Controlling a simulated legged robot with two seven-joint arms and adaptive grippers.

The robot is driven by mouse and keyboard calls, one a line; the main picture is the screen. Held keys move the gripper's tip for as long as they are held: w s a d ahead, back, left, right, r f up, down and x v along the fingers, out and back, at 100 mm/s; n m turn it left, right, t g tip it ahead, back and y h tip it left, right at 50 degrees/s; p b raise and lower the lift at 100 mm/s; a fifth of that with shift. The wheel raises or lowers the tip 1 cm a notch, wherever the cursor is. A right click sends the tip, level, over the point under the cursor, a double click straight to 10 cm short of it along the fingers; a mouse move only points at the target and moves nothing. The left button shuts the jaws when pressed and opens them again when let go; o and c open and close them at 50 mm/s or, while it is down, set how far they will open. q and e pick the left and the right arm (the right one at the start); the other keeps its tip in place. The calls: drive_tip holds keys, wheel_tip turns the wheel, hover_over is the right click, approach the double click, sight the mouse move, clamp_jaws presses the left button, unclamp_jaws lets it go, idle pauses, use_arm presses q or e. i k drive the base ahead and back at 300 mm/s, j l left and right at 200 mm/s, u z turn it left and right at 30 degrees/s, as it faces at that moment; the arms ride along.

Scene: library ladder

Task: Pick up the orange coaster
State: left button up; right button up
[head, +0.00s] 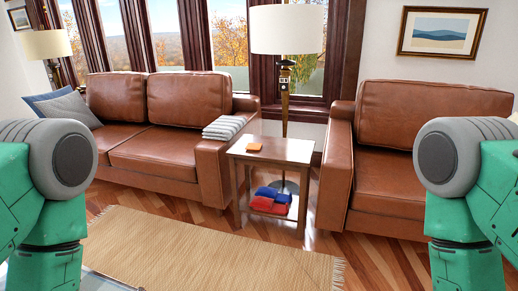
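The orange coaster (254,147) is a small flat square. It lies on the top of the wooden side table (285,150), near its left side, with nothing on it. The table stands between two brown leather sofas, some way in front of me. Green and grey parts of my own arms show at the left and right edges of the head view. Neither of my grippers is in view.
A floor lamp (286,30) stands behind the table. Red and blue items (270,200) lie on its lower shelf. The left sofa (160,110) and right sofa (432,140) flank it closely. A beige rug (200,252) covers the floor in front.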

sight(251, 147)
drive_tip(key=i+j+z, duration=0.1)
drive_tip(key=i+z, duration=0.15)
drive_tip(key=i, duration=0.45)
drive_tip(key=i+j+z, duration=0.3)
drive_tip(key=i, duration=0.35)
drive_tip(key=i+j+z, duration=0.25)
drive_tip(key=i, duration=0.4)
drive_tip(key=i+j+z, duration=0.25)
drive_tip(key=i+j, duration=0.35)
